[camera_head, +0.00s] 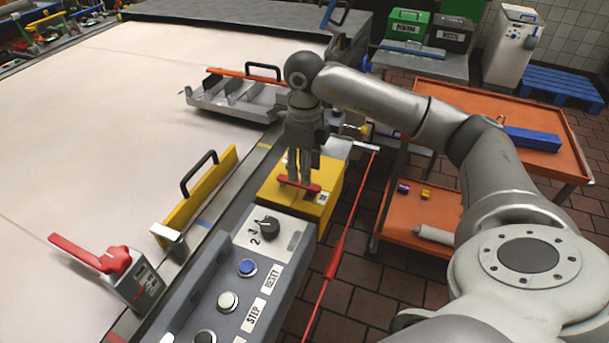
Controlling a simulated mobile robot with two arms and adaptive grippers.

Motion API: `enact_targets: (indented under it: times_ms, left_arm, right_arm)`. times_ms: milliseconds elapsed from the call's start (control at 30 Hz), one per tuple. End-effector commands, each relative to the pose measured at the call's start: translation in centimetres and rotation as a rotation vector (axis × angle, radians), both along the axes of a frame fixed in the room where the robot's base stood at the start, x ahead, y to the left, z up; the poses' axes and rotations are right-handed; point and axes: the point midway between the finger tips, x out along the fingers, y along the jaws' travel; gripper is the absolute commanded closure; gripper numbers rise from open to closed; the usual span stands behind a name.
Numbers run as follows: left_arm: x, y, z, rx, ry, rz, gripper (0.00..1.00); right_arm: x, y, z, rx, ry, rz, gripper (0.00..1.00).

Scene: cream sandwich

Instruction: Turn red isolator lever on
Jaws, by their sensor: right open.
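A red lever (299,186) lies across the top of a yellow box (309,206) beside the conveyor's edge. My right gripper (301,178) points straight down at this lever and is open. Its fingertips are right at the lever's middle and hide part of it; I cannot tell whether they touch it. Another red lever (92,254) sits on a grey box (139,285) at the lower left, clear of the gripper. I cannot read any label naming either lever as the isolator. My left gripper is not in view.
A grey control panel (293,240) with a black rotary knob (269,227) and several push buttons stands just in front of the yellow box. A yellow guard (200,205) with a black handle is to the left. An orange cart (520,150) stands to the right.

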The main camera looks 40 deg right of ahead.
Motion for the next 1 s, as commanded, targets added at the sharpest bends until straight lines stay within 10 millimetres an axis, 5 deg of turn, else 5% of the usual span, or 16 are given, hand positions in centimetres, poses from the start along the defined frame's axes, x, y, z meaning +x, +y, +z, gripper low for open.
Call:
enact_targets:
  times_ms: [200, 400, 1000]
  left_arm:
    - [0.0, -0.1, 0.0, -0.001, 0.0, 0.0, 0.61]
    - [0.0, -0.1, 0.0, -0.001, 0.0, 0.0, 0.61]
    - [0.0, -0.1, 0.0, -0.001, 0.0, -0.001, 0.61]
  right_arm:
    - [0.1, 0.0, 4.9, 0.001, -0.004, 0.0, 0.59]
    - [0.0, 0.0, 7.6, 0.001, -0.002, -0.001, 0.59]
    - [0.0, 0.0, 8.3, 0.0, 0.001, -0.001, 0.59]
